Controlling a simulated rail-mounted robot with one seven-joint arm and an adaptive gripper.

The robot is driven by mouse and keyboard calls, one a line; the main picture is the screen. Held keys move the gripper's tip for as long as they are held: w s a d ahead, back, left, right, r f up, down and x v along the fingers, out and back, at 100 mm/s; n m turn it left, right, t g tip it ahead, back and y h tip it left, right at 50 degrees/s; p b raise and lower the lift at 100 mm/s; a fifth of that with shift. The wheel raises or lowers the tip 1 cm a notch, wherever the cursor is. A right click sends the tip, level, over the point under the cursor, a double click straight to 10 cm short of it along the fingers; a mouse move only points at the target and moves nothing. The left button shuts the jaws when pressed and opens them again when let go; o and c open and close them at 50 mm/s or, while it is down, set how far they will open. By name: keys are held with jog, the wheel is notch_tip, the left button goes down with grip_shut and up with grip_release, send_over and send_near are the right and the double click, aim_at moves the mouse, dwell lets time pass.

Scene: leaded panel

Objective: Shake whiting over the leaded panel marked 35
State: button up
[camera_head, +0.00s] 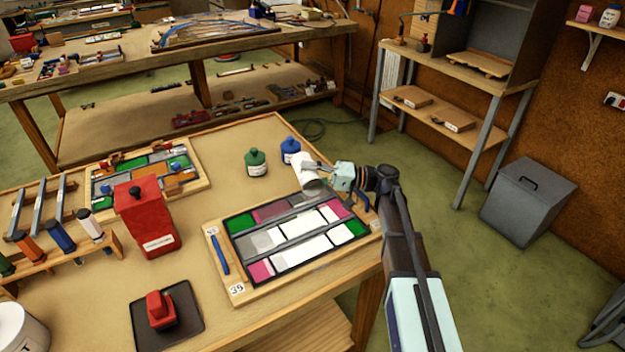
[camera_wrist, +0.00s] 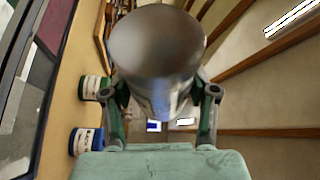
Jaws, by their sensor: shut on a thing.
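The leaded panel (camera_head: 296,246), with white, green, grey and pink panes between dark leads, lies flat on a wooden board (camera_head: 290,285) on the bench. The board's corner tag (camera_head: 237,289) is small and reads as 35 or 39. My gripper (camera_head: 322,172) is shut on a pale cylindrical shaker (camera_head: 306,174), above the panel's far edge. The shaker is tilted, its grey end low and towards the panel. In the wrist view the shaker (camera_wrist: 156,60) sits between the fingers (camera_wrist: 160,105), its round grey end facing the camera. No falling powder is visible.
Green (camera_head: 256,162) and blue (camera_head: 290,150) bottles stand behind the shaker. A blue stick (camera_head: 220,255) lies on the board's left margin. A red box (camera_head: 147,220), a red block on a dark pad (camera_head: 167,315) and a second panel (camera_head: 145,172) occupy the bench's left.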

jog(key=shift+w+a+b, duration=0.65)
jog(key=shift+w+a, duration=1.25)
jog(key=shift+w, duration=1.1)
jog(key=s+a+f+m+g+h+p, duration=0.1)
jog(key=s+a+m+h+p, duration=0.3)
jog(key=p, duration=1.2)
jog(key=s+a+f+m, duration=0.1)
jog(key=s+a+m, duration=0.3)
jog(key=a+m, duration=0.1)
jog(key=shift+a+m+h, duration=0.2)
jog(key=shift+m+h, duration=0.1)
jog(key=shift+m, duration=0.4)
jog(key=shift+s+f+m+g+p, duration=0.1)
jog(key=shift+f+m+g+p, duration=0.1)
jog(key=shift+m+g+p, duration=0.1)
